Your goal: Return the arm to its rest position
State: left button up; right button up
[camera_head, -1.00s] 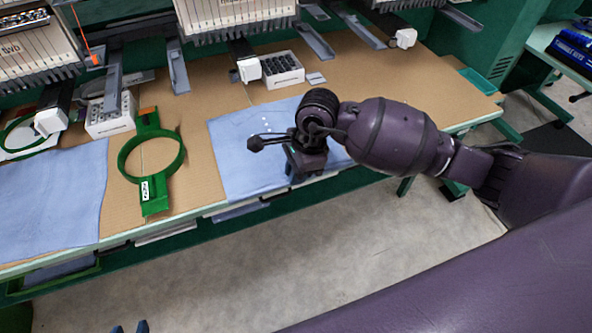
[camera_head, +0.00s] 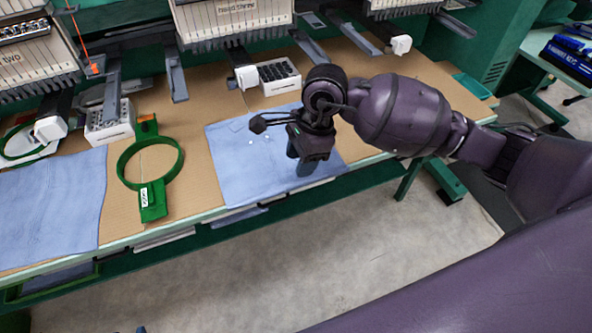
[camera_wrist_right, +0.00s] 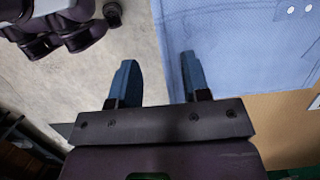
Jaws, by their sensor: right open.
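My right arm reaches in from the right in the head view. Its gripper (camera_head: 306,166) points down above the front edge of the blue cloth (camera_head: 232,165), close to the table's front edge. In the right wrist view the two blue fingers of the right gripper (camera_wrist_right: 158,82) are apart with nothing between them. The floor and the edge of the blue cloth (camera_wrist_right: 230,45) show beyond them. A few small white pieces (camera_head: 254,139) lie on the cloth. My left gripper is not recognisable in these views.
A green hoop (camera_head: 122,168) lies on the brown table left of the cloth. Another blue cloth (camera_head: 50,205) lies further left. Embroidery machine heads (camera_head: 232,18) hang along the back, with white trays (camera_head: 280,76) below. Open floor (camera_head: 330,240) lies in front of the table.

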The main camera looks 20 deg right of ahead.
jog(key=shift+v, duration=2.25)
jog(key=shift+s, duration=0.1)
jog(key=s+a+m+g+y, duration=0.1)
jog(key=s+a+m+y, duration=0.65)
jog(key=a+y, duration=0.4)
jog(key=w+d+f+m+t+h, duration=0.1)
jog(key=d+f+m+t+h, duration=0.35)
jog(key=m, duration=0.65)
jog(key=d+f+m+t+h, duration=0.1)
jog(key=d+m+t, duration=0.4)
jog(key=m+t, duration=0.5)
jog(key=w+d+f+m+t+h, duration=0.1)
jog(key=d+f+m+t+h, duration=0.3)
jog(key=m, duration=0.9)
jog(key=s+d+f+m+g+h, duration=0.5)
jog(key=s+d+f+m, duration=0.3)
jog(key=s+f+m, duration=0.4)
jog(key=shift+s+d+f+g, duration=0.2)
jog(key=shift+f+g, duration=0.55)
jog(key=shift+f, duration=0.25)
